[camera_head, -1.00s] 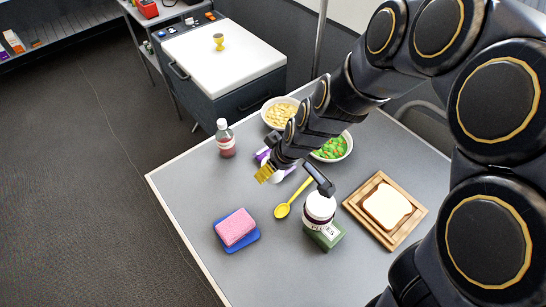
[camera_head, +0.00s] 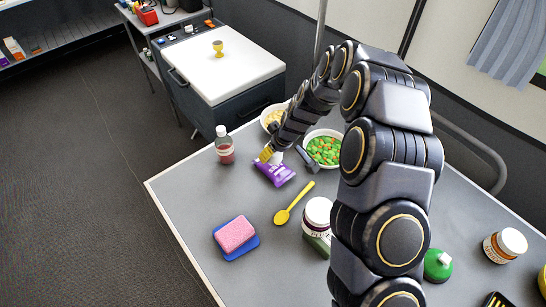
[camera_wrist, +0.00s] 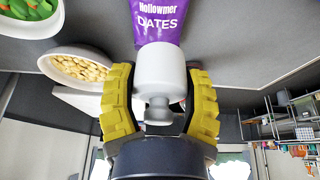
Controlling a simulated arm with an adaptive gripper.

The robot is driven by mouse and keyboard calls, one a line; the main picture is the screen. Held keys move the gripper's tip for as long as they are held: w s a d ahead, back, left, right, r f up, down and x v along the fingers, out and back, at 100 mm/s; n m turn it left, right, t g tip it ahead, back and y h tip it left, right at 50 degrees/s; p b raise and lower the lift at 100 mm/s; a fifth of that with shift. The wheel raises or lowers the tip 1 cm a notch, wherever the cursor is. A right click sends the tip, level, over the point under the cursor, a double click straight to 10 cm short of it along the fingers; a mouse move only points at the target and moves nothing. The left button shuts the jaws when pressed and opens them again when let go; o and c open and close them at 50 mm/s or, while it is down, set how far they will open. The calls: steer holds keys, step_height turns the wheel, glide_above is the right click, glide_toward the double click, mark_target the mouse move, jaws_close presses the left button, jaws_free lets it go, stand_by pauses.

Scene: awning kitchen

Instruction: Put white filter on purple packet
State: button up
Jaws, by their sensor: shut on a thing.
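My gripper (camera_head: 267,154) has yellow fingers and is at the far end of the purple packet (camera_head: 274,174), which lies on the grey table. In the wrist view, my gripper (camera_wrist: 160,75) is shut on the white filter (camera_wrist: 160,66), a white cylinder with a narrower stub towards the palm. The purple packet (camera_wrist: 157,22), lettered "DATES", shows just beyond the filter's far end. In the head view, only a little of the filter (camera_head: 278,157) shows beside the fingers. I cannot tell whether the filter touches the packet.
Bowls of green-and-orange food (camera_head: 323,149) and of pale pieces (camera_head: 270,116) stand behind the packet. A bottle (camera_head: 224,146) is to its left.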

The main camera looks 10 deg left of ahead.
mark_target(273, 159)
steer(key=shift+w+a+f, duration=0.15)
steer(key=shift+w+f, duration=0.4)
steer(key=shift+f, duration=1.55)
steer(key=shift+f, duration=0.2)
steer(key=o, duration=1.1)
